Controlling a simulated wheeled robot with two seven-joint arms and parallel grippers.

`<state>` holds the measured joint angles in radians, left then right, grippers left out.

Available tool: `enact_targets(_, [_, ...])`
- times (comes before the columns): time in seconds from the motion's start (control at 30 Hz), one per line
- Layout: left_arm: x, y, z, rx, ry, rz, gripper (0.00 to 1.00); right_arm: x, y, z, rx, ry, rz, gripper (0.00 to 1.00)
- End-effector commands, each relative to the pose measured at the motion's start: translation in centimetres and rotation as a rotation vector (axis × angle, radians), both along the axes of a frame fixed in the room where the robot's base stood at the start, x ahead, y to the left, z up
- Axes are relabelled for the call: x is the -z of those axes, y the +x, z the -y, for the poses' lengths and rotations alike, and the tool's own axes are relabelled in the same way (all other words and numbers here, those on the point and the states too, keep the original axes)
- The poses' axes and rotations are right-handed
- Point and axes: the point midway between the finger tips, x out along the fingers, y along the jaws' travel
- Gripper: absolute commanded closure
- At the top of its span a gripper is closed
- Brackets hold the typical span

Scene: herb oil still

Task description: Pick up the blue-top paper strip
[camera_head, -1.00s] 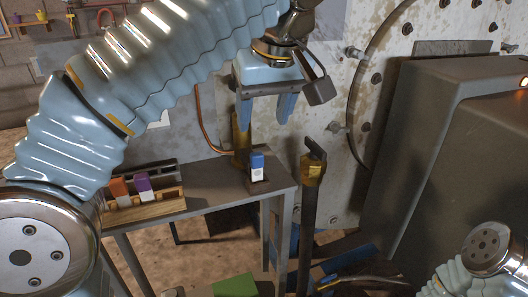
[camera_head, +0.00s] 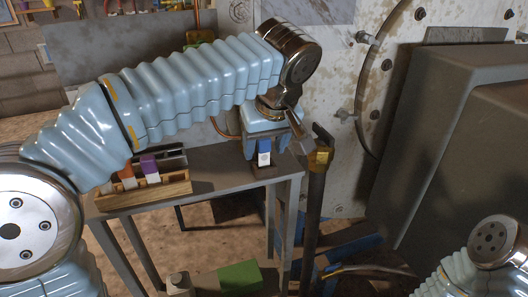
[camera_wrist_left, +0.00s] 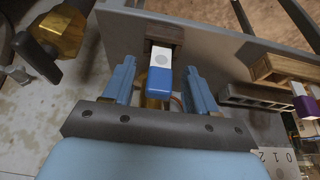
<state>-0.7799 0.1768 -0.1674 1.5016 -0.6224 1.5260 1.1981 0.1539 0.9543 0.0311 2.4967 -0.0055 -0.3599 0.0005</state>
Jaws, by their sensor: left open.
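The blue-top paper strip (camera_head: 264,152) has a blue upper end and a white lower part with a grey dot. It stands upright in a small holder (camera_head: 263,171) near the right end of the grey table. My left gripper (camera_head: 262,146) is just behind it in the head view, its fingers partly hidden. In the left wrist view, the strip (camera_wrist_left: 160,74) shows between the two open blue fingers (camera_wrist_left: 160,85), with a gap on each side. My right gripper is not in view.
A wooden rack (camera_head: 145,195) at the table's left holds orange-top (camera_head: 127,176) and purple-top (camera_head: 149,167) strips. A dark post with a brass fitting (camera_head: 320,157) stands right of the table. A large dark housing (camera_head: 450,150) fills the right.

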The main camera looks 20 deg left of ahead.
Motion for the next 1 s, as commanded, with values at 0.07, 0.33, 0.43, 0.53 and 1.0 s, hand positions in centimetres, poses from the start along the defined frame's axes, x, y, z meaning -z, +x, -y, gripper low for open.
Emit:
enact_targets(0.07, [0.0,0.0,0.0,0.000,0.000,0.000,0.43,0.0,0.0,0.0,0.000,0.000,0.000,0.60])
enact_targets(0.33, [0.0,0.0,0.0,0.000,-0.001,0.001,0.69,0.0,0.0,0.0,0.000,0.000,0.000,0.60])
enact_targets(0.43, [0.0,0.0,0.0,0.001,0.000,0.000,0.84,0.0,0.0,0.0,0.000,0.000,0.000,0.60])
enact_targets(0.53, [-0.1,0.0,0.0,0.001,0.000,0.000,0.98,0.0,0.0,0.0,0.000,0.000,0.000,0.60])
enact_targets(1.0, [-2.1,0.1,0.1,0.000,-0.002,0.003,0.98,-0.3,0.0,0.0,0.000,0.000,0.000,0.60])
